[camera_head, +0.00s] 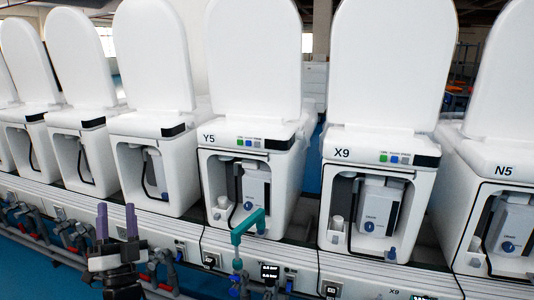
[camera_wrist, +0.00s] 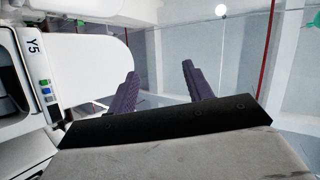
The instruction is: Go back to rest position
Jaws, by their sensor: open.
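My gripper (camera_head: 117,222) shows at the lower left of the head view, in front of the row of toilets. Its two purple fingers point up and stand apart, with nothing between them. In the wrist view my gripper (camera_wrist: 160,85) also shows open and empty. The toilet marked Y5 (camera_head: 252,150) stands to the right of my gripper in the head view, with its lid up. In the wrist view the Y5 toilet (camera_wrist: 38,95) appears turned on its side at the left edge. My gripper is apart from it.
Toilet X9 (camera_head: 378,165) and toilet N5 (camera_head: 500,185) stand further right, and several more stand to the left. A teal handle (camera_head: 247,226) sticks up from the pipework in front of Y5. Grey pipes (camera_head: 65,235) run along the line's front. Blue floor (camera_head: 25,265) shows at lower left.

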